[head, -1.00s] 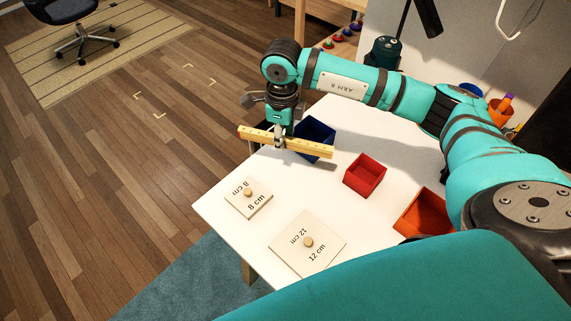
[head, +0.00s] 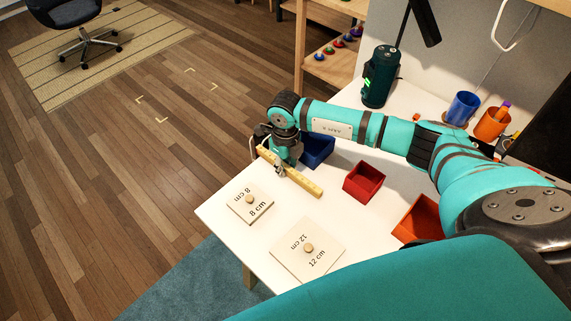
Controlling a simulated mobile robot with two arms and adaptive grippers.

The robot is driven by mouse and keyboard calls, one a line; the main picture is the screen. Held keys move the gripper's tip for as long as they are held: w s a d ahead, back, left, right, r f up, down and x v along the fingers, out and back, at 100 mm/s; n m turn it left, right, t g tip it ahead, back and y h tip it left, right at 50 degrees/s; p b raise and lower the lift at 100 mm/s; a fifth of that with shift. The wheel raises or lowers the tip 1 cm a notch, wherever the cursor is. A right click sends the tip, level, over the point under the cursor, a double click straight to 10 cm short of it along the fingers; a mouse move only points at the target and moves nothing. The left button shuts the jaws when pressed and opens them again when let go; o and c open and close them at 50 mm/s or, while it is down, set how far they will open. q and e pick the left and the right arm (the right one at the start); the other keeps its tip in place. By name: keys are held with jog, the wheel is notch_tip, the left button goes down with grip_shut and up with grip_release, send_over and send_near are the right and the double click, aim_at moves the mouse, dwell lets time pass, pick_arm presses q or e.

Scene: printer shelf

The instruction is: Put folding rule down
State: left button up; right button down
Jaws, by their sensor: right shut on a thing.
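The folding rule (head: 304,185) is a yellow, straight bar. It runs diagonally over the white table's left part, between the 8 cm board and the blue box. My right gripper (head: 281,168) points down and is shut on the rule near its middle. The rule is low over the white table (head: 353,222); I cannot tell whether it touches the top. My left gripper is not in view.
A blue box (head: 319,148) stands just behind the gripper. A red box (head: 363,183) and an orange box (head: 418,216) stand to the right. Knobbed boards marked 8 cm (head: 250,207) and 12 cm (head: 307,250) lie in front. White table surface is clear between the boards and boxes.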

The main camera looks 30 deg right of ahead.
aim_at(285, 166)
jog(key=shift+f, duration=0.15)
jog(key=shift+f, duration=0.15)
jog(key=c, duration=1.2)
grip_release()
jog(key=shift+r, duration=0.35)
notch_tip(285, 166, up, 12)
jog(key=shift+f+b, duration=0.15)
jog(key=shift+b, duration=0.85)
